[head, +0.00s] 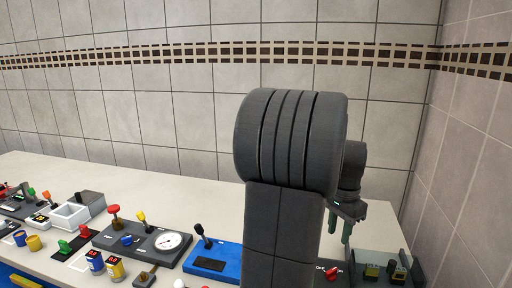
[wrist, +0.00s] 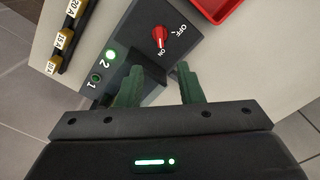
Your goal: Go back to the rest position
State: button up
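My gripper (head: 346,232) hangs at the right in the head view, fingers pointing down, above the right end of the table. Beyond the fingers is a dark panel (wrist: 128,32) with a red knob (wrist: 159,36) between ON and OFF marks. A lit green lamp (wrist: 110,53) sits by the 2, and a darker round spot (wrist: 96,78) by the 1. My arm hides part of the table in the head view.
Several yellow-and-black fuses (wrist: 62,40) stand left of the panel, and a red tray (wrist: 216,6) lies beyond it. A blue board with a lever (head: 205,240), a gauge (head: 167,241) and a white tray (head: 68,217) stand farther left. Tiled walls rise behind and right.

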aim_at(332, 270)
notch_tip(332, 270, down, 13)
jog(key=shift+r, duration=0.1)
jog(key=shift+f+p, duration=0.3)
jog(key=n, duration=0.5)
jog(key=shift+p, duration=0.3)
jog(key=n, duration=0.3)
jog(key=shift+n+p, duration=0.35)
jog(key=shift+n, duration=0.05)
jog(key=n+p, duration=0.1)
jog(key=n, duration=0.3)
jog(key=shift+n, duration=0.4)
jog(key=shift+n+p, duration=0.75)
jog(key=shift+n, duration=1.45)
